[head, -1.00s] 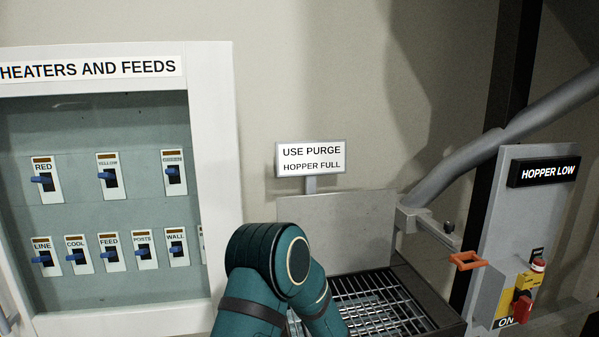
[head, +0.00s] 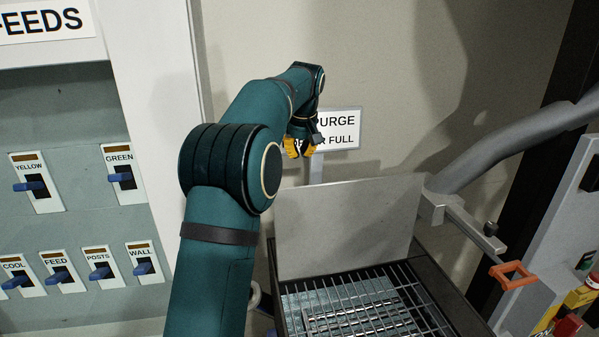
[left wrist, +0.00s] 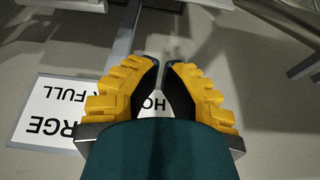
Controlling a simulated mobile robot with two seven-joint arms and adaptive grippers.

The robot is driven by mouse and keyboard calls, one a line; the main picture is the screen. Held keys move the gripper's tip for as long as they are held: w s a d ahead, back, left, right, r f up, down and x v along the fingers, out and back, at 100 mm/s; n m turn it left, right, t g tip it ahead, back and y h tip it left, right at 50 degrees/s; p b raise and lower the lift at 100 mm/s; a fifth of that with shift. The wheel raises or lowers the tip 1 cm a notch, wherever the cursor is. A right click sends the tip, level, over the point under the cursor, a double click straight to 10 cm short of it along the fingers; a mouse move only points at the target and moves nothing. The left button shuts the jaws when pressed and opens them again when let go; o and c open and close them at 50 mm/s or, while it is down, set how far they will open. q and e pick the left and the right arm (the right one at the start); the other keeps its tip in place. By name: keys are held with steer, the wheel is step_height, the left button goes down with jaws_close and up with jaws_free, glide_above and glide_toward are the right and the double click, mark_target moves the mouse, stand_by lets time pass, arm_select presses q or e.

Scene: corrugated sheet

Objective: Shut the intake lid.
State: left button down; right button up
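The intake lid (head: 345,225) is a flat grey plate in the head view. It stands raised, nearly upright, along the back edge of the barred intake (head: 365,305). My left gripper (head: 299,154), with yellow fingers, is above and behind the lid's upper left part, in front of the purge sign; no contact with the lid shows. In the left wrist view the gripper (left wrist: 160,63) has its fingertips close together but a narrow gap between them, with nothing held. My right gripper is not in view.
A sign (head: 338,130) on a post stands behind the lid, partly hidden by my left gripper. A grey pipe (head: 500,150), a bracket arm (head: 465,222) and an orange loop (head: 512,275) are on the right. A switch cabinet (head: 80,190) is on the left.

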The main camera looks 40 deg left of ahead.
arm_select(q)
step_height(320, 180, down, 9)
steer(key=b, duration=0.1)
steer(key=shift+s+d+r+b, duration=0.15)
steer(key=shift+s+d+b, duration=0.05)
steer(key=shift+s+b, duration=0.15)
stand_by(0.4)
steer(key=shift+d, duration=0.1)
stand_by(0.3)
